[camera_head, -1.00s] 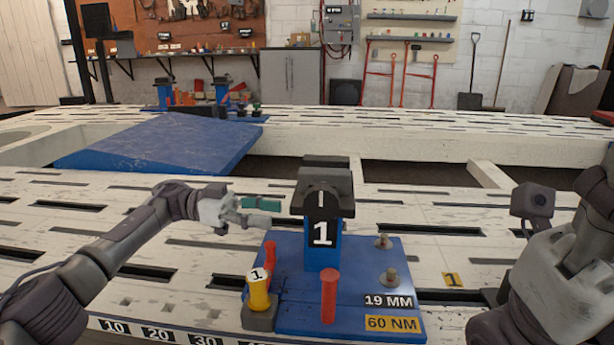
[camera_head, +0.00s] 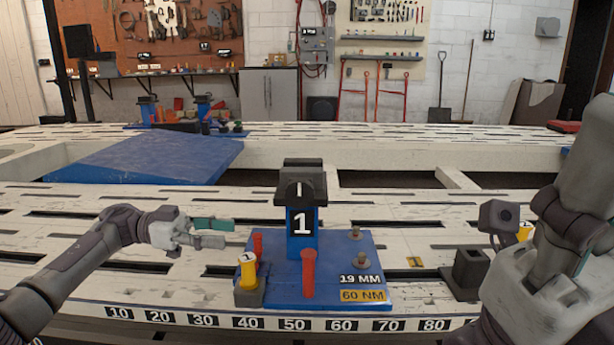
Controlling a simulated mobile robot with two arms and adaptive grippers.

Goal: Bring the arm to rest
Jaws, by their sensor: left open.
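My left gripper (camera_head: 212,233) is open and empty. It hovers over the slotted bench to the left of the blue station plate (camera_head: 330,289), apart from the black and blue stand marked 1 (camera_head: 302,222). My right arm (camera_head: 545,270) fills the right edge of the picture. Its fingers cannot be made out, so I cannot tell the state of its gripper.
The plate carries red pegs (camera_head: 308,273), bolts (camera_head: 354,260) and a 60 NM label. A yellow piece (camera_head: 247,270) sits in a dark block at its left front corner. A black holder (camera_head: 466,272) stands near my right arm. A blue ramp (camera_head: 150,152) lies behind.

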